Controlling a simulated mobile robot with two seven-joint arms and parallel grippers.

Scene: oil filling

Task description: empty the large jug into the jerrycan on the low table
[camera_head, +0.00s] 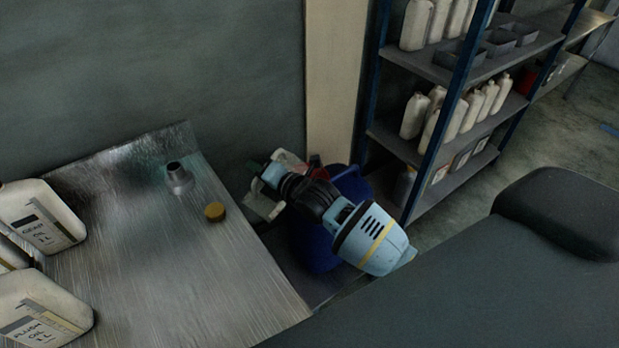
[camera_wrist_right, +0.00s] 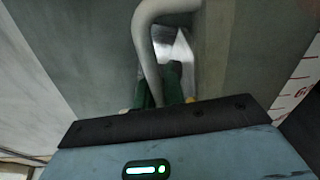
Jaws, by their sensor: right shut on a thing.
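My right gripper (camera_head: 262,180) is beyond the right edge of the metal-topped table (camera_head: 150,260). In the right wrist view its green fingers (camera_wrist_right: 160,88) are shut on a pale grey handle (camera_wrist_right: 148,45), which appears to be the large jug's. A pale body with red scale marks (camera_wrist_right: 303,75) shows at that view's right edge. In the head view, pale parts (camera_head: 262,206) show around the gripper, mostly hidden by it. I cannot make out the jerrycan or any pouring. My left gripper is not in view.
A grey funnel-like piece (camera_head: 179,178) and a yellow cap (camera_head: 215,212) are on the metal table. Labelled white oil bottles (camera_head: 38,215) stand at its left. A blue drum (camera_head: 312,245) is below my right arm. A shelf rack (camera_head: 455,70) with several bottles stands at right.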

